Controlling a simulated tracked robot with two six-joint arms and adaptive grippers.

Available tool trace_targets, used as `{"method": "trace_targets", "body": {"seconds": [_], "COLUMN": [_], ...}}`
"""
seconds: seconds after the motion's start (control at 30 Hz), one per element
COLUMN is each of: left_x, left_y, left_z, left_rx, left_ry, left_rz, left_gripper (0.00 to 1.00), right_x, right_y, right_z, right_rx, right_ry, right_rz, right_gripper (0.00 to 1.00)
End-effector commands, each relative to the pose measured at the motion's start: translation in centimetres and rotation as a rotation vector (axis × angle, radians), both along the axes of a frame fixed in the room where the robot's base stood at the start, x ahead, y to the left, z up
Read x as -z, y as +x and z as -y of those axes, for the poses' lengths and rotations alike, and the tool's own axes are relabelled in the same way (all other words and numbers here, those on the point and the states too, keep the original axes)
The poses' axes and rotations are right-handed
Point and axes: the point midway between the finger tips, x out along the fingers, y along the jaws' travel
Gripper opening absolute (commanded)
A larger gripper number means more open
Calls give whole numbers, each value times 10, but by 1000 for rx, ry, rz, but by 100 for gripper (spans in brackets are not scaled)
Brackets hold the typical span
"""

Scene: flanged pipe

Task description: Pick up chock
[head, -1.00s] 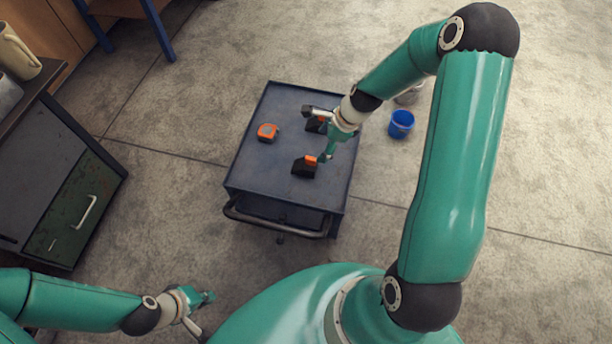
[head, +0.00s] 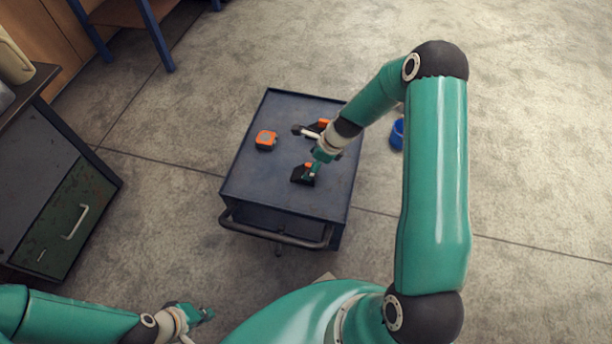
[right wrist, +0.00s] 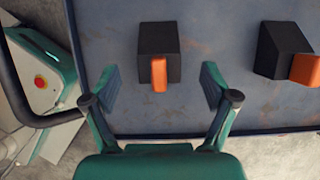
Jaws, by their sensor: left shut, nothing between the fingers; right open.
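Two black wedge chocks with orange grips rest on a dark blue-grey cart top (head: 250,180). The near chock (head: 301,176) is partly covered by my right gripper (head: 316,163) in the head view. The far chock (head: 314,130) is partly hidden by my right wrist. In the right wrist view, one chock (right wrist: 158,50) lies just beyond the open fingers of my right gripper (right wrist: 161,88), centred in line with the gap. The other chock (right wrist: 282,50) is to the right. My left gripper (head: 203,314) is shut and empty at the lower left, away from the cart.
An orange tape measure (head: 266,140) lies on the cart's left side. The cart has a dark handle rail (head: 275,236) at its near edge. A blue bucket (head: 397,134) stands on the floor to the right. A green-drawered cabinet (head: 65,215) stands at left.

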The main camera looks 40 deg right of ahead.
Motion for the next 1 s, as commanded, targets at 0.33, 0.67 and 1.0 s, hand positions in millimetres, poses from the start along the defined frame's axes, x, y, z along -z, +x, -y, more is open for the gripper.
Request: {"method": "trace_targets", "body": {"seconds": [0.33, 0.67, 1.0], "left_x": [23, 23, 23], "left_y": [0, 0, 0], "left_z": [0, 0, 0], "left_rx": [0, 0, 0], "left_ry": [0, 0, 0], "left_rz": [0, 0, 0], "left_gripper": [0, 0, 0], "right_x": [45, 46, 46], "right_y": [9, 9, 9], "right_z": [-10, -10, -10], "right_rx": [-1, 0, 1], "right_ry": [0, 0, 0], "right_rz": [0, 0, 0], "right_gripper": [85, 75, 19]}}
